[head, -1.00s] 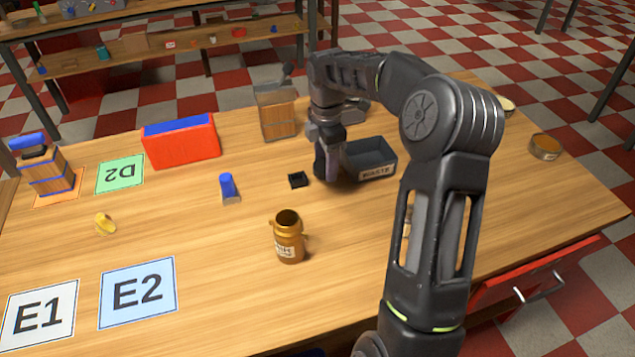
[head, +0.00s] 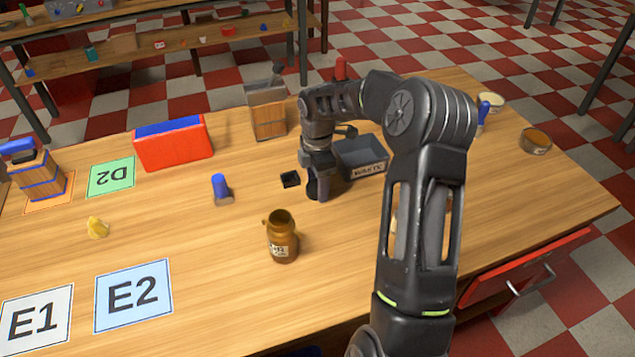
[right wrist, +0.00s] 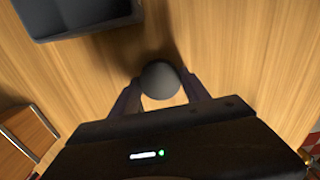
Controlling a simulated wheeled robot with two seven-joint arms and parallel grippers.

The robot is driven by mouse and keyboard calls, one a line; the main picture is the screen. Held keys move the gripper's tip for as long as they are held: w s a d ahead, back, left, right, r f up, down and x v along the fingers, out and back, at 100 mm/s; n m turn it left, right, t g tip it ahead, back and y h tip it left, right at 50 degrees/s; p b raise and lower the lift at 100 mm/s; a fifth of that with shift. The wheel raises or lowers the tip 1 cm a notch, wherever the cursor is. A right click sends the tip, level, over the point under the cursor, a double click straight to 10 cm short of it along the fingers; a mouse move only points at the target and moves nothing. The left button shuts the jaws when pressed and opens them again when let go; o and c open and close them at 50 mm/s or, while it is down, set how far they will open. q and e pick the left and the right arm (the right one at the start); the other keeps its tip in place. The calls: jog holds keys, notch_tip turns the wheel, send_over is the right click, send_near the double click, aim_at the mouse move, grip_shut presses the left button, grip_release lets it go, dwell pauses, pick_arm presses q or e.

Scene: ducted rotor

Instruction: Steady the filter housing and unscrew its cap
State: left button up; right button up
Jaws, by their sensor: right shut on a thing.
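A brown-gold jar-like housing (head: 281,243) with a side lug and a pale label stands upright on the table in the head view. Its top is an open dark mouth, with no cap on it. My right gripper (head: 318,192) is behind and to the right of it, apart from it, beside the waste bin. In the right wrist view the right gripper (right wrist: 160,92) is shut on a dark grey round thing (right wrist: 160,80) close above the table. I cannot tell whether this is the cap. My left gripper is not in view.
A grey waste bin (head: 378,172) stands right of the right gripper, a small black square tray (head: 290,179) left of it. A blue-topped piece (head: 221,188), a red box (head: 173,151), a wooden box (head: 268,120) and a yellow piece (head: 97,228) stand around. The front middle is clear.

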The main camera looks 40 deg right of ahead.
jog(key=shift+f, duration=0.15)
jog(key=o, duration=1.5)
jog(key=shift+o, duration=0.2)
notch_tip(320, 180, up, 12)
jog(key=shift+r, duration=0.2)
